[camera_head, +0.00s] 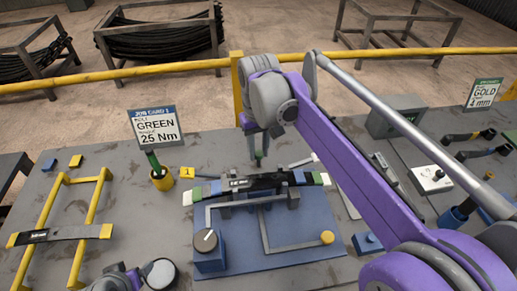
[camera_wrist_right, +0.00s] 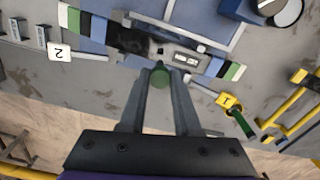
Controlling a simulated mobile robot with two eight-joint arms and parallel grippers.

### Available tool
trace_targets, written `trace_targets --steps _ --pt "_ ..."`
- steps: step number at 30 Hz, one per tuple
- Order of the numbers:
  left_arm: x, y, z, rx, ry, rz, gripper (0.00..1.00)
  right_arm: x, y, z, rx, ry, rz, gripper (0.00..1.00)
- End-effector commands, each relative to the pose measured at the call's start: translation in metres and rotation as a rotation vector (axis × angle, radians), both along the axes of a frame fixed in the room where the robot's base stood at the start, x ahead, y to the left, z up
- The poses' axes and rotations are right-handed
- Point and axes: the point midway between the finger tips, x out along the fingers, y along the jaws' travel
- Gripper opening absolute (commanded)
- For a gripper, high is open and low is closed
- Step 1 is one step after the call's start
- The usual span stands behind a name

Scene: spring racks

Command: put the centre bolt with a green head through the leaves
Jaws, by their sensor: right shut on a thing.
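The green-headed centre bolt (camera_head: 258,158) is between the fingertips of my right gripper (camera_head: 257,144), which is shut on it, at the back side of the leaves. The right wrist view shows the green head (camera_wrist_right: 160,77) between the two fingers (camera_wrist_right: 160,92); the shank is hidden there. The stack of leaves (camera_head: 262,182), dark in the middle with blue, white and green ends, lies across a blue fixture (camera_head: 290,240). It also shows in the right wrist view (camera_wrist_right: 128,38). Dark parts, probably my left gripper (camera_head: 118,280), show at the bottom edge; its fingers are not clear.
A blue dial box (camera_head: 209,250) and a yellow-knobbed lever (camera_head: 327,238) are in front. Yellow rails (camera_head: 90,215) stand at the left.

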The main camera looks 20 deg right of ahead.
Motion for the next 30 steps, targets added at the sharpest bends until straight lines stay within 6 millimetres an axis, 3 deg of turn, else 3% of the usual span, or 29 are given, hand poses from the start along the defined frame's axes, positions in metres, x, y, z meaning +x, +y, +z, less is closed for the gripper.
trace_targets --steps 18,30 --pt "-0.02 0.0 -0.035 0.0 0.038 0.0 0.79 -0.001 0.0 -0.049 0.0 0.003 0.0 0.0" --pt "-0.02 0.0 -0.036 0.0 0.039 0.0 0.79 0.0 0.0 -0.051 0.0 0.0 0.0 0.0"
